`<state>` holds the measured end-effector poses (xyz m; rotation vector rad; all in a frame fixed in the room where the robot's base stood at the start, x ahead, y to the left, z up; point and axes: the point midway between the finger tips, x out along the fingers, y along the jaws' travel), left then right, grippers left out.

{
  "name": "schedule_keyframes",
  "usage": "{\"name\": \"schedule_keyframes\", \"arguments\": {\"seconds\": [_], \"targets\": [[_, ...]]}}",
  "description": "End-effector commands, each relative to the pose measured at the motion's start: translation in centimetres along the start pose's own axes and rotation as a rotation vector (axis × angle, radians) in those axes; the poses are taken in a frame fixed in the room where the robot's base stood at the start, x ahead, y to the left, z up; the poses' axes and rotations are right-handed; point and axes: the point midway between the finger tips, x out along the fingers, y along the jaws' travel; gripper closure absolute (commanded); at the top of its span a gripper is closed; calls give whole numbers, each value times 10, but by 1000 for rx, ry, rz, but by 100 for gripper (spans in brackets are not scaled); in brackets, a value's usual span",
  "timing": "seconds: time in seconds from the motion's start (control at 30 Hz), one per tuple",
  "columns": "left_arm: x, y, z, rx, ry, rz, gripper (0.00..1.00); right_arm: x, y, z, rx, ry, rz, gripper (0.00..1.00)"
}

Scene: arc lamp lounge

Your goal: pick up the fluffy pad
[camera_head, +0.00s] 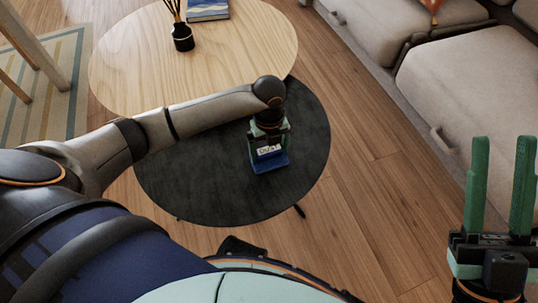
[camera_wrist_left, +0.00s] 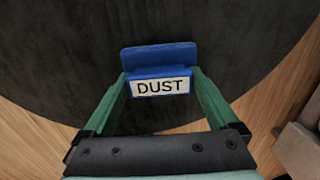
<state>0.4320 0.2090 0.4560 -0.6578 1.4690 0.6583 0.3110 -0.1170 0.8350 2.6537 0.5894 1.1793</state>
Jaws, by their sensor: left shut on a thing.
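The fluffy pad (camera_head: 271,163) is a blue, flat-based thing with a raised block and a white label reading DUST. It is at the right part of the dark round table (camera_head: 205,180). In the left wrist view the pad (camera_wrist_left: 158,53) sits between the two green fingers, its label facing the camera. My left gripper (camera_head: 268,147) is shut on the pad's raised block from above, one finger at each side. I cannot tell whether the pad's base touches the table. My right gripper (camera_head: 501,142) is open and empty at the lower right, with its green fingers apart.
A light wooden round table (camera_head: 130,65) stands behind, bearing a dark reed diffuser (camera_head: 182,38) and a blue book (camera_head: 207,9). A beige sofa (camera_head: 470,85) is at the right. Wooden floor (camera_head: 370,190) lies between it and the dark table, whose top is otherwise bare.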

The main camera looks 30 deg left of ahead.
Motion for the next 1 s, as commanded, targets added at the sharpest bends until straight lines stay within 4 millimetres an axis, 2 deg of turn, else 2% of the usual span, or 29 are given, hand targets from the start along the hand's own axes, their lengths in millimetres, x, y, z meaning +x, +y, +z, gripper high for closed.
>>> {"name": "schedule_keyframes", "arguments": {"seconds": [0.37,0.47,0.6,0.67,0.87,1.0], "targets": [[-7,0,0,0,-1,-1,65,3,2,-3,3,0,1,63],[-16,0,0,0,-1,-2,65,7,4,-8,7,3,4,63],[-40,-1,1,1,-3,-2,65,18,11,-20,15,9,10,63],[-51,2,-11,5,0,-3,65,22,14,-24,21,12,14,63],[-99,12,-49,6,0,-4,65,40,24,-46,-4,28,9,63],[-112,21,-86,6,3,-1,65,46,29,-54,-34,36,7,63]]}}
